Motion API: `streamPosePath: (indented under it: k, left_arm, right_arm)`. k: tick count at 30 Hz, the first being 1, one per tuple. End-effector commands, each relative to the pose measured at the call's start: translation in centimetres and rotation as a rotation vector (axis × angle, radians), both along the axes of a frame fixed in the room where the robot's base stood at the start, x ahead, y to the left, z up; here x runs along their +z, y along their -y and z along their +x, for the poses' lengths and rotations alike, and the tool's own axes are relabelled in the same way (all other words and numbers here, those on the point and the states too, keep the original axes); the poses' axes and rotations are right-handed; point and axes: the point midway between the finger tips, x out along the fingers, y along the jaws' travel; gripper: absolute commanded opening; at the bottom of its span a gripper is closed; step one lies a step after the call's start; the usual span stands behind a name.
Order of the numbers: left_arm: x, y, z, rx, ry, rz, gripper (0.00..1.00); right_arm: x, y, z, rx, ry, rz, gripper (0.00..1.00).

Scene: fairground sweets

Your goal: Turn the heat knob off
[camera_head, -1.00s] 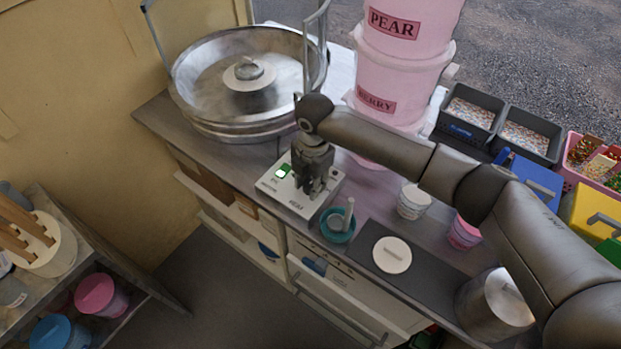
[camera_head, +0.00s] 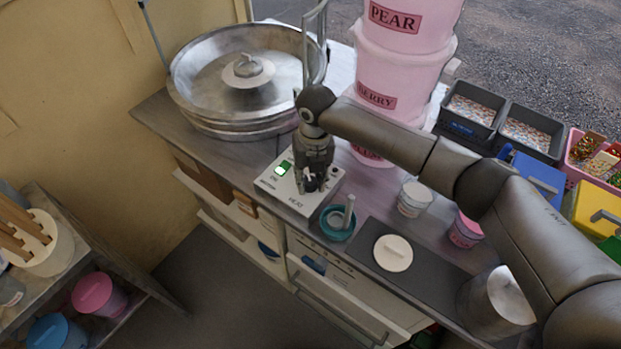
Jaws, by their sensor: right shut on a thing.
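The white control box (camera_head: 280,192) sits on the counter in front of the metal floss bowl. It has a lit green switch (camera_head: 283,168) at its left and the label HEAT on its front edge. My right gripper (camera_head: 311,186) points down over the right part of the box, shut at the place of the heat knob. The knob is hidden by the fingers, so its setting cannot be read. My left gripper is not in view.
The metal bowl (camera_head: 215,75) stands behind the box, and stacked pink tubs (camera_head: 405,65) stand to its right. A teal bowl (camera_head: 337,235) with a pale tool is close in front of the box. A dark mat (camera_head: 365,240) with a white lid (camera_head: 393,253) lies to the right.

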Motion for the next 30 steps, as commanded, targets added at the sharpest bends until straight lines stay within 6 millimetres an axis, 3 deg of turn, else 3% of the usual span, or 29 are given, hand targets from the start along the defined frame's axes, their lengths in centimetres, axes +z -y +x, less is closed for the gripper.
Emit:
streamPosePath:
  k: [12,27,28,30]
  left_arm:
    - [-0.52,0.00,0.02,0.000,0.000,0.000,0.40]
    - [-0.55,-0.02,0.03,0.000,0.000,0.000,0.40]
    - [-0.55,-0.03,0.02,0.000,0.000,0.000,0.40]
    - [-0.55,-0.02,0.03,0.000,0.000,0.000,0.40]
  right_arm:
    - [0.01,-0.04,0.00,0.167,0.000,0.000,0.08]
    - [0.04,-0.02,0.02,0.186,0.000,0.000,0.08]
    - [0.04,-0.02,0.02,0.186,0.000,0.000,0.33]
    - [0.04,-0.02,0.02,0.185,0.000,0.000,0.42]
